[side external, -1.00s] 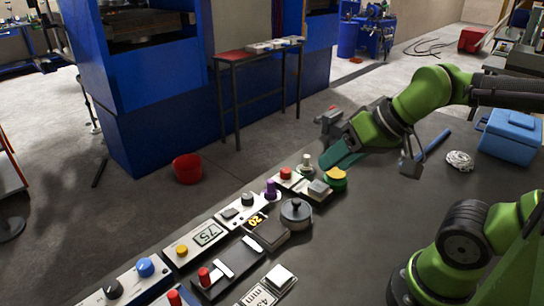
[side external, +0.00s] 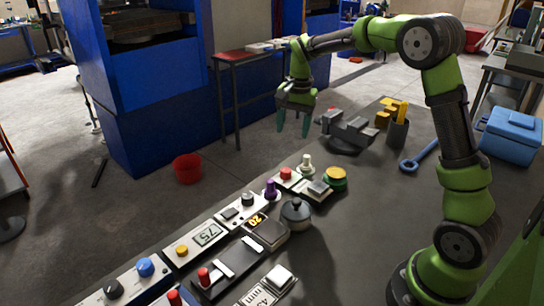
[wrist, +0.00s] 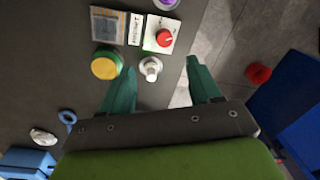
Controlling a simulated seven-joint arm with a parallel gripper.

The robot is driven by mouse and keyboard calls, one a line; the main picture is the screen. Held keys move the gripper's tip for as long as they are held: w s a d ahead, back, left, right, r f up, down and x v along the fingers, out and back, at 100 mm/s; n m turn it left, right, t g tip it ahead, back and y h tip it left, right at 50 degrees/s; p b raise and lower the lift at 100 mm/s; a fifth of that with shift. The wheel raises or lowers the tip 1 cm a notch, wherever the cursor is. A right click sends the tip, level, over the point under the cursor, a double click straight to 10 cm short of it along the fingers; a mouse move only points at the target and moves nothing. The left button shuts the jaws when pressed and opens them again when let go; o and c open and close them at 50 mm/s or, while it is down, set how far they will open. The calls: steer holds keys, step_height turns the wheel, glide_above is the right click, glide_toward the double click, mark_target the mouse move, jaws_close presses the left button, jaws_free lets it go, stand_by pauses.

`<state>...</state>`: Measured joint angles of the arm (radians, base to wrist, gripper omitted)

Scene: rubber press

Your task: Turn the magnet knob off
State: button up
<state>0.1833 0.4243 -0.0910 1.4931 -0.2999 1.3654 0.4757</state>
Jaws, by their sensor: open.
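A red knob (side external: 285,172) sits on a small white plate at the far end of the row of controls. In the wrist view the red knob (wrist: 164,38) shows a white pointer mark, and a small white label (wrist: 136,28) lies beside it, its text too small to read surely. I take this for the magnet knob. My gripper (side external: 293,128) is open and empty, fingers pointing down, raised beyond the far end of the controls. In the wrist view my gripper (wrist: 160,68) has its fingers spread, with the red knob ahead of them, apart from both.
A pale upright knob (side external: 306,162) and a yellow button on a green base (side external: 335,176) stand close to the red knob. A grey vise (side external: 350,132), a holder with yellow tools (side external: 397,130) and a blue box (side external: 511,136) are farther right. A purple knob (side external: 270,189) is nearby.

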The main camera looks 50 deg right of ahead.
steer(key=w+d+r+m, duration=0.1)
steer(key=w+r+m, duration=0.1)
glide_toward(286, 170)
steer(key=shift+m, duration=0.3)
steer(key=f, duration=0.9)
steer(key=shift+w+a, duration=0.15)
steer(key=shift+w, duration=0.25)
steer(key=c, duration=1)
steer(key=shift+c, duration=0.2)
